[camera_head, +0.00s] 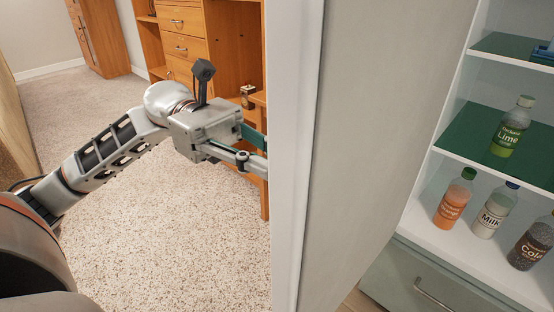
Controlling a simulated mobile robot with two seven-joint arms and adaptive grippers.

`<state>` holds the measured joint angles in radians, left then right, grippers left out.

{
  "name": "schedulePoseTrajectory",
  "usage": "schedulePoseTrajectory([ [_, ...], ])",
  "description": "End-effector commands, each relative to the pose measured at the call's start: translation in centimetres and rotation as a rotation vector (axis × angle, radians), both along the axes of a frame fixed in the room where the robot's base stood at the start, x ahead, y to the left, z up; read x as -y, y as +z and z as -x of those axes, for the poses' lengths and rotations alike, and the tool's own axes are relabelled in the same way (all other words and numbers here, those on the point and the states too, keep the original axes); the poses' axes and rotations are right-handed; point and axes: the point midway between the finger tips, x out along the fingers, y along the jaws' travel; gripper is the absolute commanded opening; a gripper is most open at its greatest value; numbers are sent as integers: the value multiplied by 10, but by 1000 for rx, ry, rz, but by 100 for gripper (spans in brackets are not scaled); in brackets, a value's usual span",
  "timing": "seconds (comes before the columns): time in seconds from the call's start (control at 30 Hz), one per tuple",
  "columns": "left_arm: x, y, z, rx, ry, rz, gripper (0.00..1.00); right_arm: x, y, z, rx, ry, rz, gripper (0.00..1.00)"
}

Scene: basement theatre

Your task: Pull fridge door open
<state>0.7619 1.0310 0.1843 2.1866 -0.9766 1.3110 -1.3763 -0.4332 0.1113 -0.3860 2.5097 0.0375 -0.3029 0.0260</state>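The fridge door (385,130) stands open as a tall grey panel, with its white edge (295,150) running down the middle of the head view. The fridge interior (450,110) is exposed to the right of the door. My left gripper (258,148) is on the left side of the door, at its white edge. Its two fingers point right, with a gap between them, and their tips are hidden behind the edge. I cannot see the handle or whether the fingers hold anything. My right gripper is not in view.
Inside the fridge, a lime bottle (511,128) stands on a green shelf. Orange (454,200), milk (495,211) and cola (533,243) bottles stand below, above a drawer (430,283). A wooden cabinet (190,45) stands behind my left arm. The speckled floor (180,230) beneath is clear.

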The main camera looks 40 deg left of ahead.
Motion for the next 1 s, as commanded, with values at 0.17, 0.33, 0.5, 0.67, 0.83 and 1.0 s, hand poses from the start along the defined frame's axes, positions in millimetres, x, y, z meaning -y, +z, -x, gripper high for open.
schedulePoseTrajectory([
  [0.17,-4,0,-1,0,3,0,16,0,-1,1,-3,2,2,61],
  [0.33,-26,-1,-1,-3,6,0,16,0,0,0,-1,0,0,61],
  [0.5,-62,-1,1,-4,6,1,16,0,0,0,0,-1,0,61],
  [0.67,-92,0,2,-3,4,1,16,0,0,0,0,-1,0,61],
  [0.83,-112,0,3,-2,2,0,16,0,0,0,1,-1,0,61],
  [1.0,-120,0,4,1,1,0,16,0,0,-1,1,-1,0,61],
])
